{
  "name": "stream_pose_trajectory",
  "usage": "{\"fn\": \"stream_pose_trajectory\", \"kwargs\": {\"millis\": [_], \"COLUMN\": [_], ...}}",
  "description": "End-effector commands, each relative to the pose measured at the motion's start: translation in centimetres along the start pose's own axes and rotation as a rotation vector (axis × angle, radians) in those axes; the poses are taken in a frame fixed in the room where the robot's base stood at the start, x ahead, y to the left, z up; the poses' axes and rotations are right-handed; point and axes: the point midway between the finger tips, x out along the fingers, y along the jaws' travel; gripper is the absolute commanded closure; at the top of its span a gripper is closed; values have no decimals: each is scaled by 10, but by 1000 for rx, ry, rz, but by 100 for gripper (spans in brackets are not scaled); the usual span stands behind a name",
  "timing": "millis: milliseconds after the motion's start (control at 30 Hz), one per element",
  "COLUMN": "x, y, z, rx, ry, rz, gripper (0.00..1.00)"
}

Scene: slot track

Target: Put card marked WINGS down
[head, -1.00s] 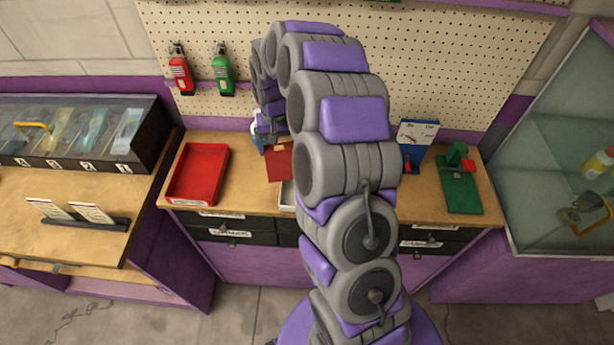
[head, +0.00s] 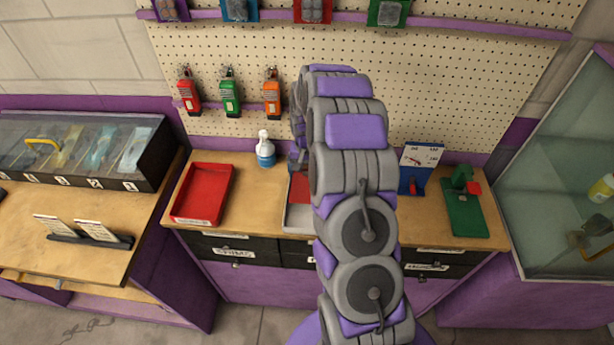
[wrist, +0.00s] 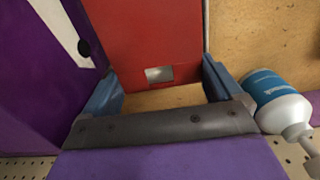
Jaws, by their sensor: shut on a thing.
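A red card (wrist: 150,35) with a small metallic rectangle is between the two blue fingers of my gripper (wrist: 158,68) in the wrist view. The gripper is shut on it. Part of the red card (head: 299,188) also shows in the head view beside my arm, over or on a pale grey tray (head: 292,222) on the middle bench. Whether it touches the tray is unclear. No WINGS marking can be read on the side that shows. My arm hides the gripper and much of the tray in the head view.
A red tray (head: 231,180) lies to the left. A white and blue bottle (head: 265,150) stands behind, close to the gripper in the wrist view (wrist: 275,100). A blue stand (head: 421,168) and green fixture (head: 463,208) are at right. White cards stand in a black holder (head: 120,241).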

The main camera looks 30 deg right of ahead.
Motion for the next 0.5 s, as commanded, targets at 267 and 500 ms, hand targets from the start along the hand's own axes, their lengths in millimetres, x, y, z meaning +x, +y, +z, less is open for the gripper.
{"fn": "stream_pose_trajectory", "kwargs": {"millis": [267,500], "x": [33,45], "y": [-1,-1], "z": [0,2], "rx": [-2,-6], "ry": [-16,-40], "rz": [11,19], "gripper": [41,41]}}
